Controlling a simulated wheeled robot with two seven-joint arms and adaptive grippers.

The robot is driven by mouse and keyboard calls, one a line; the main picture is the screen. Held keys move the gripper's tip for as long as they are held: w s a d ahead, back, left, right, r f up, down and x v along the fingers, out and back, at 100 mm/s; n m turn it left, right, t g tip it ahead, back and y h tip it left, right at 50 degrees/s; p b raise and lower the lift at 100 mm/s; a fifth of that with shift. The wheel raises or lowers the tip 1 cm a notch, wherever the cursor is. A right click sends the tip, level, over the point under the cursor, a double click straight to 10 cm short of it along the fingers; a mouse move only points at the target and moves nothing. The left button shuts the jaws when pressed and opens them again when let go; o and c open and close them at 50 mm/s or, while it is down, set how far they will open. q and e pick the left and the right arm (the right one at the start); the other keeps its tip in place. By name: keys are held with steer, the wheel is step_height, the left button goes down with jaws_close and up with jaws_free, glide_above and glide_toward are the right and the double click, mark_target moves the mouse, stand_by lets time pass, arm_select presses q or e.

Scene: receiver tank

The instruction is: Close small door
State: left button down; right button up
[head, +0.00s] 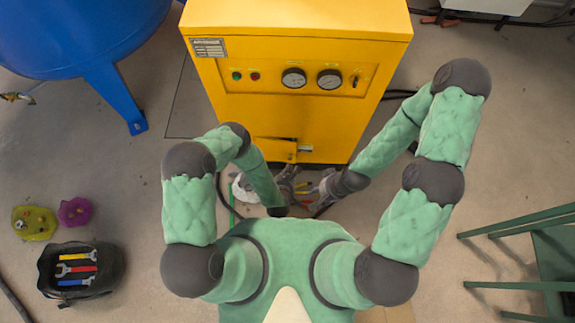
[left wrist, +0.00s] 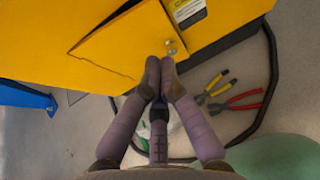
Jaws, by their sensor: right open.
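The small yellow door (left wrist: 125,45) stands ajar low on the front of the yellow cabinet (head: 300,115), with a dark gap along its upper edge in the left wrist view. In the head view the door (head: 270,150) also shows, with a dark opening beside it. A small metal knob (left wrist: 172,50) sits near the door's right corner. My left gripper (left wrist: 160,70) has its fingertips close together just below the knob; I cannot tell whether they touch the door. My left gripper (head: 290,172) is partly hidden in the head view. My right gripper (head: 314,188) is open, low in front of the cabinet.
Pliers (left wrist: 240,98) and a dark hose (left wrist: 273,80) lie on the floor by the cabinet. A blue tank (head: 80,35) stands at left. A black tool bag (head: 50,285) is at lower left, a green frame (head: 530,225) at right.

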mark_target(294, 145)
arm_select(q)
steer(key=b+x, duration=0.1)
steer(key=x, duration=0.2)
steer(key=b+x, duration=0.1)
steer(key=x, duration=0.2)
steer(key=r+b+x, duration=0.1)
steer(key=b+x, duration=0.1)
steer(key=x, duration=0.2)
steer(key=shift+w+d+r, duration=0.1)
steer(key=shift+w, duration=0.7)
steer(key=shift+w+d, duration=0.1)
steer(key=shift+r, duration=0.1)
